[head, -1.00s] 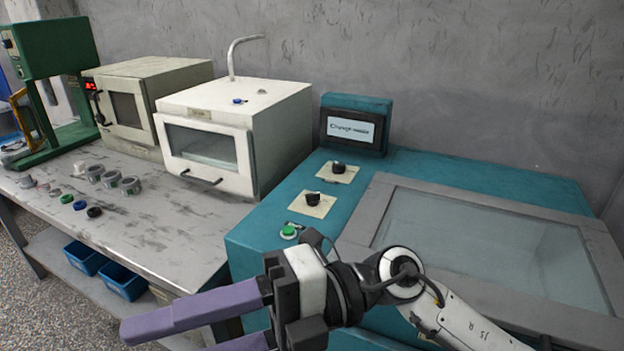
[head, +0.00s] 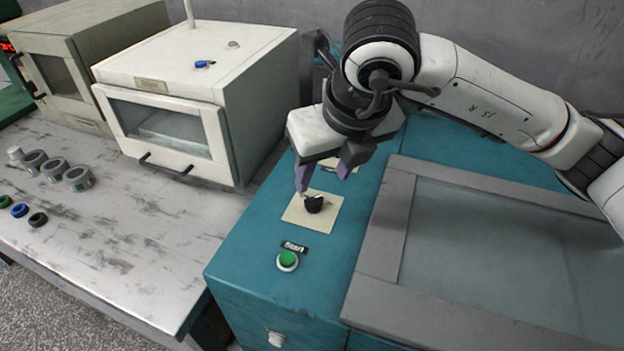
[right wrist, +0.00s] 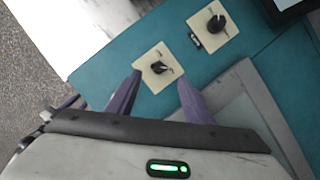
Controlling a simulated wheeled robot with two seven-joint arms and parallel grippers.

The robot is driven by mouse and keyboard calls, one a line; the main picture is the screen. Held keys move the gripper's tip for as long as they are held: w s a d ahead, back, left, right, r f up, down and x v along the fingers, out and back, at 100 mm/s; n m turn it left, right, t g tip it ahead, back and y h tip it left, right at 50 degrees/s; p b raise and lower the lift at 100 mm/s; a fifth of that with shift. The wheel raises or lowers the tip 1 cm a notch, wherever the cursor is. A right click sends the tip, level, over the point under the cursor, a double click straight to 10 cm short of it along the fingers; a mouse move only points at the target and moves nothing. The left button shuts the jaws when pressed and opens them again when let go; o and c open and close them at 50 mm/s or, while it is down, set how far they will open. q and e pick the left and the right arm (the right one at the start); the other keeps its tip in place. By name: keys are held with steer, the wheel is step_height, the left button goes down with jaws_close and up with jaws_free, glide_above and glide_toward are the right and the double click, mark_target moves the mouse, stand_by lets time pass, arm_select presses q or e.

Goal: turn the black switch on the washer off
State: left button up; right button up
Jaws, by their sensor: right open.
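The washer appears to be the teal machine (head: 240,265). A black rotary switch (head: 314,204) sits on a cream square plate near its left edge, and it also shows in the right wrist view (right wrist: 158,68). My right gripper (head: 324,178) is open and points down above this switch. In the right wrist view, its two purple fingers (right wrist: 161,82) are spread to either side of the switch's plate, with nothing between them. A second black switch (right wrist: 216,24) on a like plate is farther back; in the head view my gripper hides it. My left gripper is not in view.
A green button (head: 288,260) is in front of the switch. A framed glass lid (head: 400,245) lies to the right. A white oven-like box (head: 215,90) stands at the left on a worn metal table (head: 130,235) with several rings and caps.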

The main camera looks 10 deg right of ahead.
mark_target(314, 198)
steer(key=p+x, duration=0.1)
steer(key=x, duration=0.6)
steer(key=shift+s+f, duration=0.1)
steer(key=shift+s, duration=0.05)
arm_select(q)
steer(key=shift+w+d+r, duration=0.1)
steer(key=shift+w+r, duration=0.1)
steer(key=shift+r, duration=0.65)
arm_select(e)
steer(key=shift+w+a+f, duration=0.1)
steer(key=shift+w+f, duration=0.15)
steer(key=shift+f, duration=0.25)
